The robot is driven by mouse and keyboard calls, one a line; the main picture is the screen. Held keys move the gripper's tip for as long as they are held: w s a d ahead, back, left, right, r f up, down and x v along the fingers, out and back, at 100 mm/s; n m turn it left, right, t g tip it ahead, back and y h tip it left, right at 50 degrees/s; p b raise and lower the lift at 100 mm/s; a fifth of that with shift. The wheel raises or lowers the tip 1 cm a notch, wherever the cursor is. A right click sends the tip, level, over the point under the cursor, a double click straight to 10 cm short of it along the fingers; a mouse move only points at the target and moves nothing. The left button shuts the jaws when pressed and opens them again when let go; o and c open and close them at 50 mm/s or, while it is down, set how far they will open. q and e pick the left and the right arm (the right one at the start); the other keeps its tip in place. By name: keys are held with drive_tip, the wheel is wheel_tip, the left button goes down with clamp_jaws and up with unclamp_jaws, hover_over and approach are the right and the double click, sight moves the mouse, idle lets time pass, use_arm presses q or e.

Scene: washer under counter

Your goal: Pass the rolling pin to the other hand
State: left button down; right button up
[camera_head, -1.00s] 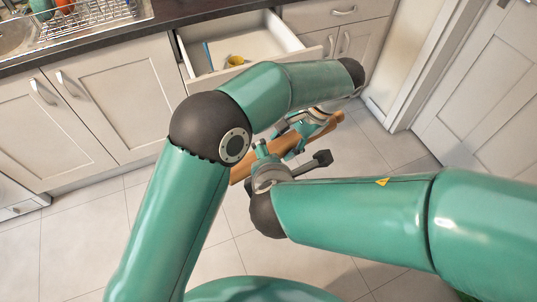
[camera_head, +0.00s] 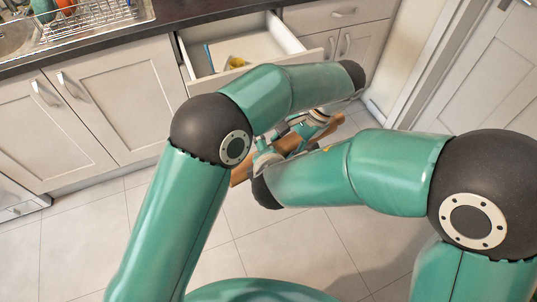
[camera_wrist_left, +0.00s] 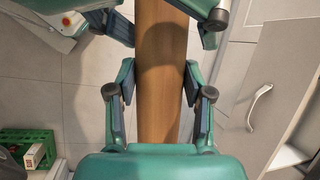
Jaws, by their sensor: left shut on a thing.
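The wooden rolling pin (camera_head: 240,176) is held in the air before the open drawer, slanting from lower left to upper right, partly hidden by my arms. In the left wrist view the rolling pin (camera_wrist_left: 160,70) runs up the middle. My left gripper (camera_head: 300,132) is shut on it; in the left wrist view the left gripper's fingers (camera_wrist_left: 160,82) lie along both sides of it. My right gripper (camera_head: 268,152) is at the pin's lower-left part. In the left wrist view the right gripper's fingers (camera_wrist_left: 170,35) stand apart on either side of the pin, with a gap at the right.
An open drawer (camera_head: 222,68) holds a yellow item (camera_head: 237,62) and a blue one. A dish rack (camera_head: 95,20) stands on the counter by the sink. The tiled floor below the arms is clear.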

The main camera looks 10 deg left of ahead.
drive_tip(key=c, duration=1.3)
use_arm(q)
drive_tip(key=shift+c, duration=1.9)
unclamp_jaws()
use_arm(e)
clamp_jaws()
use_arm(q)
drive_tip(key=shift+r, duration=0.1)
